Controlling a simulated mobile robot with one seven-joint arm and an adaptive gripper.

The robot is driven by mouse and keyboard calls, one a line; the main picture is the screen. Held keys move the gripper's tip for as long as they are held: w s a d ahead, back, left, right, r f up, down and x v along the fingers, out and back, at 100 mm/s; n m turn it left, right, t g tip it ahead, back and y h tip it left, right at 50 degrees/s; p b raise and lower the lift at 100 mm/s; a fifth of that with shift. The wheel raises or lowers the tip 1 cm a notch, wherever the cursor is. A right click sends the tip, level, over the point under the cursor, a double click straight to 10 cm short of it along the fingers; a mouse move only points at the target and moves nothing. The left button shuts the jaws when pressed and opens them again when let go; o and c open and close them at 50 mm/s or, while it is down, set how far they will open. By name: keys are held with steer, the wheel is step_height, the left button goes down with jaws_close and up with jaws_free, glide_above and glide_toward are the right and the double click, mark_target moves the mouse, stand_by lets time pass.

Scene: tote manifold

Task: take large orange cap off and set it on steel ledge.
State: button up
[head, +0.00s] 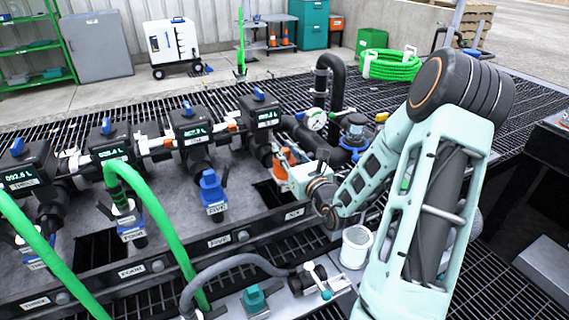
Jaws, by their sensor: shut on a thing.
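The large orange cap (286,157) shows in the head view at the end of my arm, by the SIX position of the manifold. My gripper (283,165) is shut on it. The cap is partly hidden by the gripper, and I cannot tell whether it is still seated on an outlet or clear of it. A grey steel ledge (296,305) is at the bottom centre, nearer than the gripper, with a teal fitting (254,299) and a small valve with a teal knob (316,279) on it.
A white cup-like container (356,246) stands close beside my forearm. Green hoses (165,235) and a grey hose (235,262) cross the left and front. Black meter units line the manifold. A blue cap (212,188) sits at FIVE. A dark pipe (337,90) rises behind.

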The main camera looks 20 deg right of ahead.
jaws_close()
steer(key=shift+r, duration=0.15)
steer(key=shift+r+p, duration=0.3)
steer(key=shift+r, duration=0.3)
step_height(320, 180, up, 2)
steer(key=shift+s+r+p, duration=0.15)
steer(key=shift+r+p, duration=0.05)
steer(key=shift+p, duration=0.3)
steer(key=s+a+r+p, duration=0.1)
steer(key=s+r+p, duration=0.5)
steer(key=s+r, duration=0.1)
steer(key=shift+s+a, duration=0.2)
